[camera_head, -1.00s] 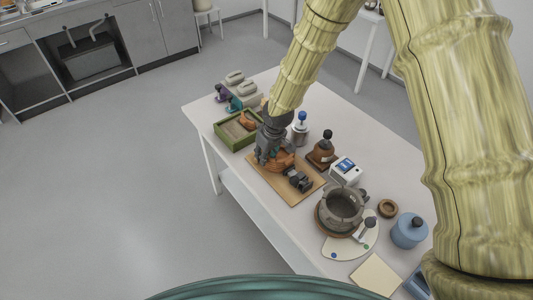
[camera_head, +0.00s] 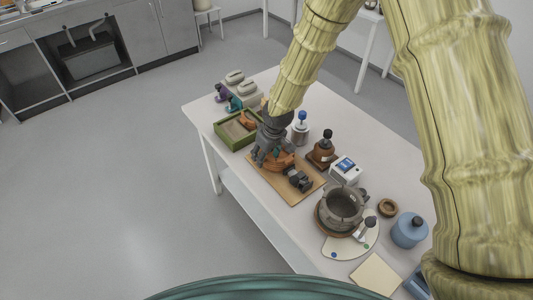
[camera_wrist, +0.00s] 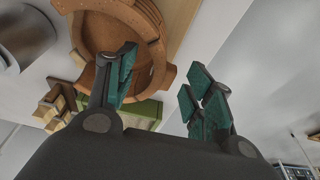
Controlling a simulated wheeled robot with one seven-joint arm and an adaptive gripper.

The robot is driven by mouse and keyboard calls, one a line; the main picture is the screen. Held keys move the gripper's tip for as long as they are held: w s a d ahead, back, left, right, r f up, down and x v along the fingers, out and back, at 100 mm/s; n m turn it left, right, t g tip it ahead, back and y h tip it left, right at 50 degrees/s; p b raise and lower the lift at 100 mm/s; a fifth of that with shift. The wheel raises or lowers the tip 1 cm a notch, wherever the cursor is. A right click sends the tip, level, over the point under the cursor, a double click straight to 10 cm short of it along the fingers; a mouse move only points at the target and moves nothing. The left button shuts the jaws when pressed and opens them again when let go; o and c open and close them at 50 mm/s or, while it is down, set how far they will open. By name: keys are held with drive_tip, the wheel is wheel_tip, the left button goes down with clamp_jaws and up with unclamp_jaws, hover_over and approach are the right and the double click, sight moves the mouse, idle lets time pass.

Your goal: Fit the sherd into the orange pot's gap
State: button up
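The orange pot (camera_head: 281,164) sits on a wooden board (camera_head: 283,189) on the table. In the wrist view the pot (camera_wrist: 146,22) is at the top left, seen close up with its hollow inside and broken-looking edge showing. My gripper (camera_head: 271,160) is low over the pot's left side. In the wrist view my gripper (camera_wrist: 163,90) has its teal-padded fingers wide apart with nothing between them; the left finger overlaps the pot's outline. An orange piece (camera_head: 247,120) lies in the green tray (camera_head: 232,145). I cannot tell which piece is the sherd, or whether the pot's gap is filled.
A dark clamp-like object (camera_head: 299,180) is on the board beside the pot. A blue jar (camera_head: 409,231) stands farther right. The table's front edge is close to the board.

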drive_tip(key=shift+r, duration=0.15)
drive_tip(key=v, duration=1.1)
drive_tip(key=shift+r, duration=0.35)
drive_tip(key=shift+s, duration=0.1)
